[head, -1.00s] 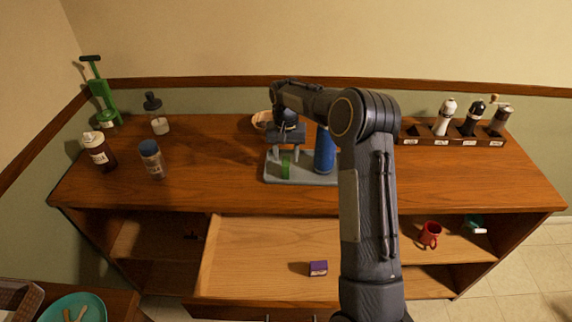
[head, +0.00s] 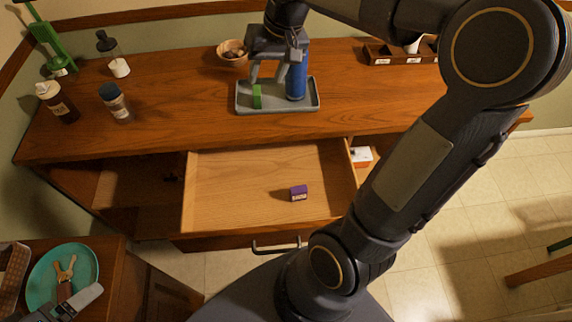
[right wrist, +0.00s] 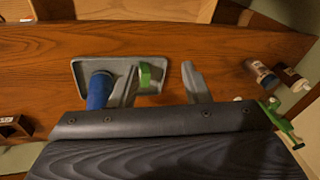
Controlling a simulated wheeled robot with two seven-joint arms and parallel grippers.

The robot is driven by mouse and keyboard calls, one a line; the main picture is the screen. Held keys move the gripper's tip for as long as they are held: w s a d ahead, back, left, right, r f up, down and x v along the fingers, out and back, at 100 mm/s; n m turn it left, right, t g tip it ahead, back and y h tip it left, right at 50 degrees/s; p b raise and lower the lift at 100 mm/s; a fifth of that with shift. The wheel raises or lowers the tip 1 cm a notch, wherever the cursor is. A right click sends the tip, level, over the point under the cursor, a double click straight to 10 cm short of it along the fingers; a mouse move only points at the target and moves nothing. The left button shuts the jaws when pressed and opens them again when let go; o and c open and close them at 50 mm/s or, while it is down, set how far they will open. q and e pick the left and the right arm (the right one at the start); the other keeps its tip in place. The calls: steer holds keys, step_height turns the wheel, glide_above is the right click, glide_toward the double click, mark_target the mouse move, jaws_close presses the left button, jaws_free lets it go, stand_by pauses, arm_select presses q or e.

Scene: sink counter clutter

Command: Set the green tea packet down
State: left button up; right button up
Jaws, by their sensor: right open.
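The green tea packet (head: 257,96) stands on the left part of a grey tray (head: 308,106) on the wooden counter. My right gripper (head: 268,80) is above the tray, open, with its fingers reaching down around the packet. In the right wrist view, the packet (right wrist: 145,76) is between the spread fingers of the right gripper (right wrist: 162,84), close to the left finger and clear of the right one. Whether it touches the left finger is hard to tell.
A blue cylinder (head: 297,82) stands on the tray right beside the gripper. A bowl (head: 232,53) is behind it. Bottles (head: 116,103) stand at the left. An open drawer (head: 235,185) below holds a purple box (head: 298,193). A teal plate (head: 38,290) is at lower left.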

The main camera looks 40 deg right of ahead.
steer(key=s+a+f+n+t, duration=0.1)
steer(key=s+a+f, duration=0.1)
steer(key=s, duration=0.4)
steer(key=s+a+f+t+y, duration=0.1)
steer(key=s+a+f, duration=0.1)
steer(key=s+a, duration=0.2)
steer(key=s+a+f+n, duration=0.1)
steer(key=s+a, duration=0.2)
steer(key=s, duration=0.6)
steer(key=shift+a+f+n+t+y, duration=0.3)
steer(key=shift+f+t+y, duration=0.1)
